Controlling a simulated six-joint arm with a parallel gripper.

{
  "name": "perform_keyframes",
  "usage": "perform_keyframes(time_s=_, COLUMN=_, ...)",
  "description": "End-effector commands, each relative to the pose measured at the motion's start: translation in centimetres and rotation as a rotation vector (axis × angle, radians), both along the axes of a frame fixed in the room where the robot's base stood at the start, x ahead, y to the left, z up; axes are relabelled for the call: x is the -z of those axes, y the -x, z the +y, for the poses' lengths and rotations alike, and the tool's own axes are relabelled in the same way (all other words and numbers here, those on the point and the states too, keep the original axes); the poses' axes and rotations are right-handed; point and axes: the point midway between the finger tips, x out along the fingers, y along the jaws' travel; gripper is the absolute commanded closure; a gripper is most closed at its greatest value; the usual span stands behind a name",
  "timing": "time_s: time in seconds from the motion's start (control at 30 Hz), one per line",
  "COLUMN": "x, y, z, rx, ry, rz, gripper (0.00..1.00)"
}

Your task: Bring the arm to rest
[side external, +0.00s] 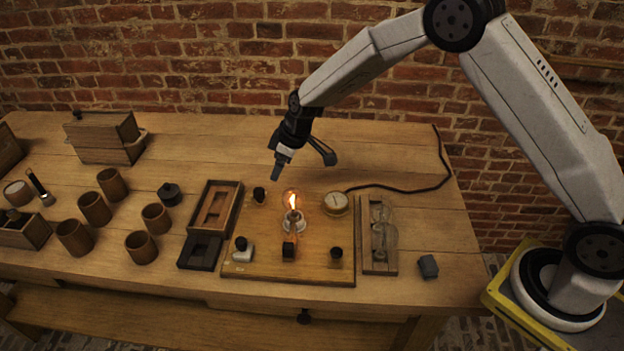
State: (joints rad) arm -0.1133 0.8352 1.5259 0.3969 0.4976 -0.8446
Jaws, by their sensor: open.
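My gripper (301,165) hangs above the back part of a wooden board (320,271). Its two fingers are spread apart, with nothing between them. A lit bulb (293,203) stands in the middle of the board, below my gripper. A round brass dial (336,203) and several dark knobs or terminals, such as one dark knob (259,194) at the back left, are on the board around it. My arm reaches in from the right.
Several brown jars (94,208) stand at the left. An open wooden tray (235,207) lies left of the board, and a rack with glass bulbs (379,266) lies right. A small dark block (428,266) sits near the front right. A black cable (447,160) runs along the right.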

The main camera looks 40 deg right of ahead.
Motion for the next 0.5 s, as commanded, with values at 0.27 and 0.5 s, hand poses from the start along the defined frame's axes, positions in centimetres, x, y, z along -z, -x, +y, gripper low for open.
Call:
perform_keyframes(time_s=0.27, x=-3.4, y=5.6, z=-3.1, rx=0.158, ry=0.019, rz=0.043, gripper=0.21)
perform_keyframes(time_s=0.5, x=-5.6, y=11.5, z=-5.5, rx=0.301, ry=0.033, rz=0.075, gripper=0.21)
